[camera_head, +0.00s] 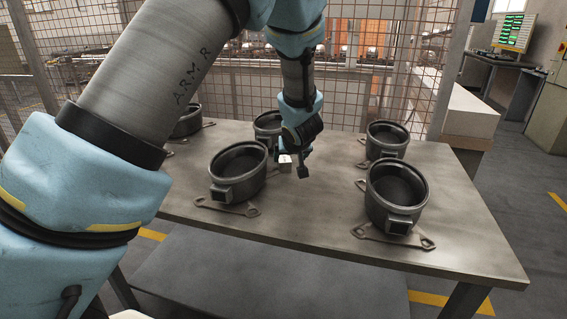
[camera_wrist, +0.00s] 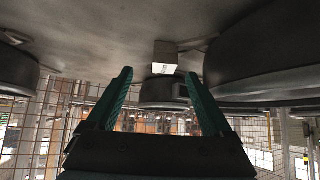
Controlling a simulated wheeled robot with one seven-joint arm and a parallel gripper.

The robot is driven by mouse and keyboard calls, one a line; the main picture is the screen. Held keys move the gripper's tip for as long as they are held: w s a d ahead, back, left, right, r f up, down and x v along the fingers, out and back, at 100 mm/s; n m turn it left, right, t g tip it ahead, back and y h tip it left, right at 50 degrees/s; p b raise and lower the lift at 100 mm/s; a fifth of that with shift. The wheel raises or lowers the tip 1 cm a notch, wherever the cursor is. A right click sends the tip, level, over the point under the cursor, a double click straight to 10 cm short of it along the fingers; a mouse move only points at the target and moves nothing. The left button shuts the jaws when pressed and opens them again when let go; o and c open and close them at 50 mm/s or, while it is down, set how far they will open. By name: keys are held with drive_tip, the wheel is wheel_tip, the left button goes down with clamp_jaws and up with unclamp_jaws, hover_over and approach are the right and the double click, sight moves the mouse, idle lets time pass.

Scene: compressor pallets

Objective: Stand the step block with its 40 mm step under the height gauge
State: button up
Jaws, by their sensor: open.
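A small pale block (camera_head: 285,163), which looks like the step block, stands on the table among the dark pots. In the wrist view the block (camera_wrist: 164,57) shows a light face with small dark marking that I cannot read. My gripper (camera_head: 301,170) is low over the table, right beside the block in the head view. In the wrist view my gripper (camera_wrist: 159,74) has its two fingers spread wide, with nothing between them. The block appears beyond the fingertips, roughly centred in the gap. I cannot make out a height gauge in either view.
Dark round pots stand on flat brackets on the grey table (camera_head: 300,222): a front left pot (camera_head: 238,172), a front right pot (camera_head: 396,192), a back right pot (camera_head: 386,140) and others behind my arm. A wire fence (camera_head: 375,70) stands behind. The table's front middle is clear.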

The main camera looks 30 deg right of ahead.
sight(285, 161)
drive_tip(key=x, duration=0.3)
drive_tip(key=shift+w+a+x, duration=0.15)
drive_tip(key=shift+x, duration=1.2)
drive_tip(key=shift+w+a+x, duration=0.15)
drive_tip(key=shift+x, duration=1.2)
drive_tip(key=shift+r, duration=0.2)
drive_tip(key=shift+c, duration=0.2)
clamp_jaws()
drive_tip(key=shift+r, duration=0.15)
